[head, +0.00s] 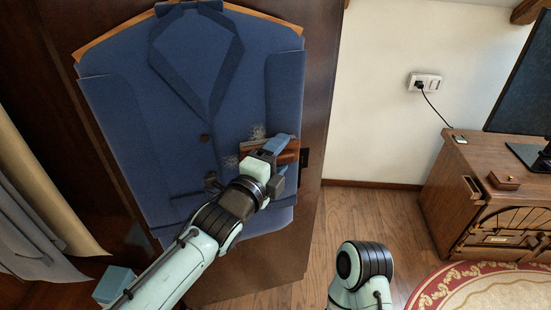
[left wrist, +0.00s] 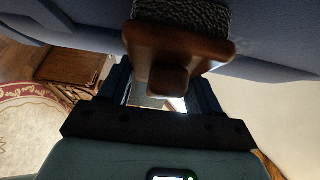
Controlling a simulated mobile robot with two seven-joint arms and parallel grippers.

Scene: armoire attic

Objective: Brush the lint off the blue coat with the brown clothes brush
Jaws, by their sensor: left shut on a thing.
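The blue coat (head: 130,130) hangs on a wooden hanger against the dark wardrobe door. Two small grey lint patches show on it: one (head: 258,132) just above the brush, one (head: 230,161) to its left. My left gripper (head: 277,148) is shut on the brown clothes brush (head: 289,153), at the coat's lower right. In the left wrist view the brush (left wrist: 175,45) shows its wooden back and handle between the fingers, with dark bristles toward the coat (left wrist: 60,22). The brush is at or very near the cloth; contact is unclear. My right gripper is out of view; only its arm shows.
A wooden cabinet (head: 455,195) stands at the right with a small brown box (head: 503,181) and a dark screen (head: 524,95) on it. A round patterned rug (head: 480,290) lies in front. Grey and beige curtains (head: 30,200) hang at the left.

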